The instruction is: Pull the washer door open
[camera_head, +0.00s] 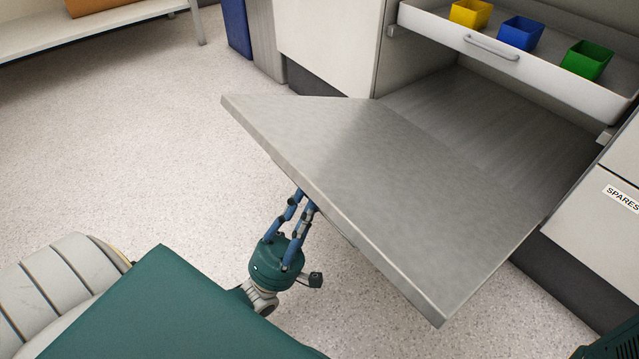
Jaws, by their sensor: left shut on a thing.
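The washer door (370,180) is a flat grey panel hinged at its bottom. It is lowered far out from the opening and lies nearly flat, its front edge toward me. My left gripper (304,199) is below the door's front edge, left of the middle, and is shut on the door there. Its fingertips and the part they grip are partly hidden by the panel. The washer's inside (490,110) shows behind the door. My right gripper is not in view.
Above the opening, a white pulled-out drawer (560,88) holds a yellow bin (470,13), a blue bin (520,33) and a green bin (586,60). A drawer labelled SPARES (590,215) is at right. Speckled floor (130,150) is clear at left; a bench (90,30) stands behind.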

